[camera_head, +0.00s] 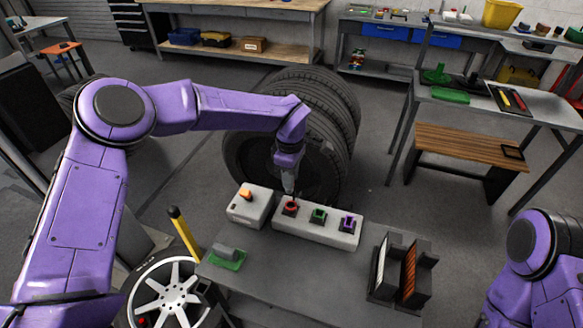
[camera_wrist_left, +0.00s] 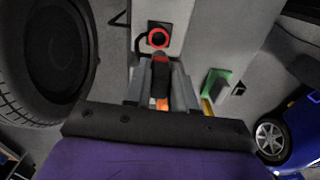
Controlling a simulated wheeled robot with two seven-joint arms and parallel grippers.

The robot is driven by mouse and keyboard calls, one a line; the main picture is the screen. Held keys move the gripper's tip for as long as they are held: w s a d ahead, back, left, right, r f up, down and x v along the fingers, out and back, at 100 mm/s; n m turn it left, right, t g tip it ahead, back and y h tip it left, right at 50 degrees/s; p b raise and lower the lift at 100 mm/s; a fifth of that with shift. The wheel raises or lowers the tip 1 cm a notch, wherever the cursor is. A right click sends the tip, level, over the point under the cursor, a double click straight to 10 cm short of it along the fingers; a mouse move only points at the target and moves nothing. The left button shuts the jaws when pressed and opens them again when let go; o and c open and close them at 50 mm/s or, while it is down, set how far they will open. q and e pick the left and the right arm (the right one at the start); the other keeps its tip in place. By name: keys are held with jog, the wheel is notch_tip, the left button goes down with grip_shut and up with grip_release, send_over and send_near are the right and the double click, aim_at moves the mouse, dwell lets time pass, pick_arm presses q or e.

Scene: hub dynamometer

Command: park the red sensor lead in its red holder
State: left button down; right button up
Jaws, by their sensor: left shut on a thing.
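The red holder (camera_head: 291,207) is a red ring on a dark base, at the left end of a pale block on the grey bench. It also shows in the left wrist view (camera_wrist_left: 157,38), ahead of my fingers. My left gripper (camera_head: 288,187) points down close above the red holder in the head view. It is shut on the red sensor lead (camera_wrist_left: 161,68), a dark plug with a red tip between the fingers. The lead's tip appears apart from the ring in the wrist view; the exact gap cannot be told. My right gripper is out of view.
Green (camera_head: 318,215) and purple (camera_head: 348,223) holders share the pale block (camera_head: 330,234). A pale box (camera_head: 249,210) with an orange part stands to the left. A grey piece on a green pad (camera_head: 228,261) and a dark rack (camera_head: 408,285) stand on the bench. Tyres (camera_head: 335,110) stand behind.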

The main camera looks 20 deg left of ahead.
pick_arm(q)
jog(key=shift+w+d, duration=0.1)
jog(key=shift+d, duration=0.1)
jog(key=f+b, duration=0.4)
jog(key=shift+a+f, duration=0.2)
jog(key=shift+d+f+b, duration=0.1)
jog(key=shift+f+b, duration=0.4)
jog(key=shift+f, duration=0.05)
jog(key=shift+p, duration=0.3)
jog(key=shift+f, duration=0.1)
